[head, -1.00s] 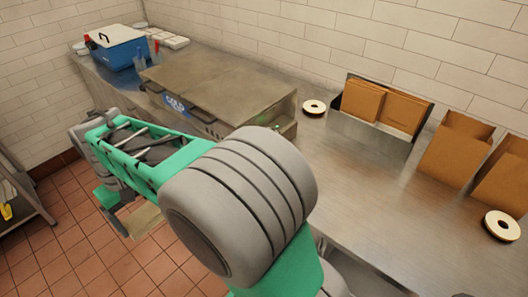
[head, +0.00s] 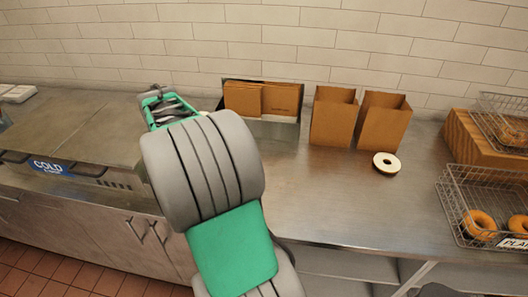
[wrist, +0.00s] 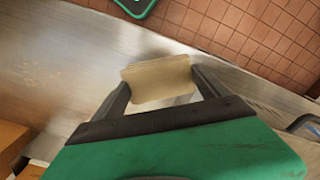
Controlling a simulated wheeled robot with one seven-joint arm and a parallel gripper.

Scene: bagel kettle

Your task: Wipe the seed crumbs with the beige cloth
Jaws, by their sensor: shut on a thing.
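In the wrist view, my gripper (wrist: 161,88) is shut on the beige cloth (wrist: 158,79), a small flat piece held between the two dark fingers. The cloth shows over the steel counter (wrist: 45,65); I cannot tell whether it touches it. In the head view, my arm reaches over the counter (head: 300,205) toward the back wall, and its grey and green links hide the fingers and cloth.
A steel holder with brown bags (head: 262,99) stands at the wall. Two open paper bags (head: 333,118) (head: 383,121) stand right of it. Wire baskets with bagels (head: 483,218) are at right. The cold unit (head: 70,125) is at left.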

